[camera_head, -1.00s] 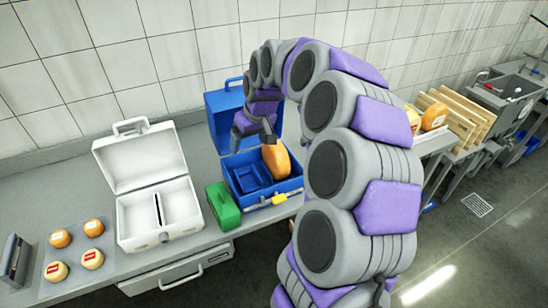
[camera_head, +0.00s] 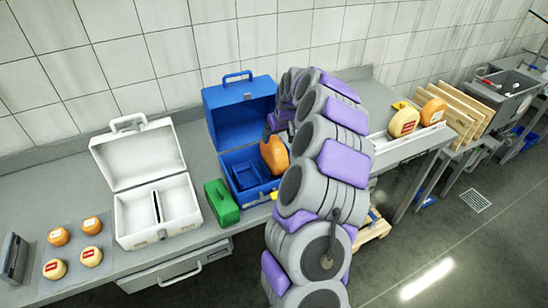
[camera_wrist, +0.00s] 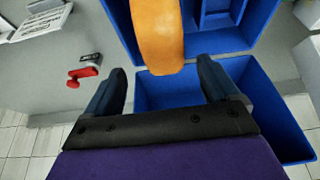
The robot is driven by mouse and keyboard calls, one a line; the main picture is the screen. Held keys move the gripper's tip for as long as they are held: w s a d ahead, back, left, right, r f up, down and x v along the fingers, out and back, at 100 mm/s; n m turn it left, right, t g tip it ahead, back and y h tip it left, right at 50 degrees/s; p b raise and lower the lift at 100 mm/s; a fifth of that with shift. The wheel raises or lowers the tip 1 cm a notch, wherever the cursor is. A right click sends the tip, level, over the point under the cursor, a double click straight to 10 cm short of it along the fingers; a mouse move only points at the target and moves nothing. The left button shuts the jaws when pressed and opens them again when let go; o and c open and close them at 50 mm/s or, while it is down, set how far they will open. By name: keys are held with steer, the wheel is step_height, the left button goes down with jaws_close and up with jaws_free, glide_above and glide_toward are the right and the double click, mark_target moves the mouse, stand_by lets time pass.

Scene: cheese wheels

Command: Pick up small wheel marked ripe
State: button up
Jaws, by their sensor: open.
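Small wheels lie on a grey mat at the left of the counter: two orange ones with white labels, the left (camera_head: 58,237) and the right (camera_head: 92,225), and two pale ones with red labels, the left (camera_head: 54,269) and the right (camera_head: 91,256). The label words are too small to read. A larger-looking orange wheel (camera_head: 274,155) stands on edge at the open blue case (camera_head: 240,105). My gripper (camera_wrist: 161,85) is open. In the wrist view this orange wheel (camera_wrist: 158,35) is ahead of the gap between its fingers; contact cannot be told.
An open white case (camera_head: 135,165) with a divider stands right of the mat. A green box (camera_head: 221,203) sits before the blue case. A pale wheel (camera_head: 404,122) and an orange wheel (camera_head: 433,112) stand at the right, beside wooden boards (camera_head: 465,115). A red-handled item (camera_wrist: 84,74) shows in the wrist view.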

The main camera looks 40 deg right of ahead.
mark_target(276, 141)
steer(key=x, duration=0.3)
steer(key=shift+w+f, duration=0.1)
steer(key=shift+w+a+f+b, duration=0.1)
steer(key=shift+f+b, duration=0.2)
steer(key=shift+f, duration=0.25)
steer(key=x, duration=0.4)
steer(key=shift+a+b, duration=0.1)
steer(key=shift+b, duration=0.3)
steer(key=c, duration=1.5)
